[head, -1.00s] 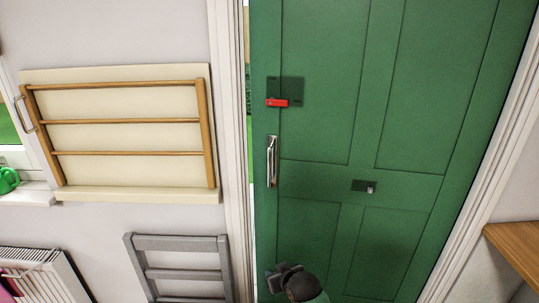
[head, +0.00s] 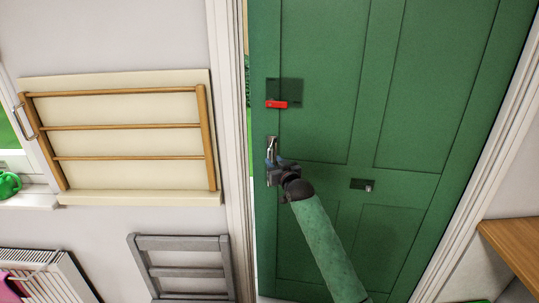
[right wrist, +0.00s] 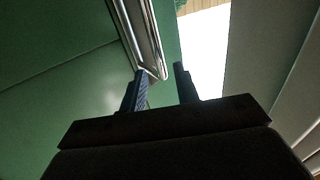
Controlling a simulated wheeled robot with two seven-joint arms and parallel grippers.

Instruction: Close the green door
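The green door (head: 318,120) stands slightly ajar, with a narrow strip of outdoors between its left edge and the white frame. Its silver pull handle (head: 271,146) is upright near that edge, and its lower part is hidden by my right gripper (head: 277,172). In the right wrist view the handle (right wrist: 140,30) runs down to the fingertips. The right gripper (right wrist: 160,72) is open there, its fingers apart, with the handle's lower end near the left finger. I cannot tell whether they touch. My left gripper is not in view.
A red latch (head: 277,104) sits above the handle and a small lock plate (head: 362,185) to its right. A wooden drying rack (head: 122,126) is on the left wall, above a grey folded chair (head: 183,266). A wooden ledge (head: 510,248) juts in at the right.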

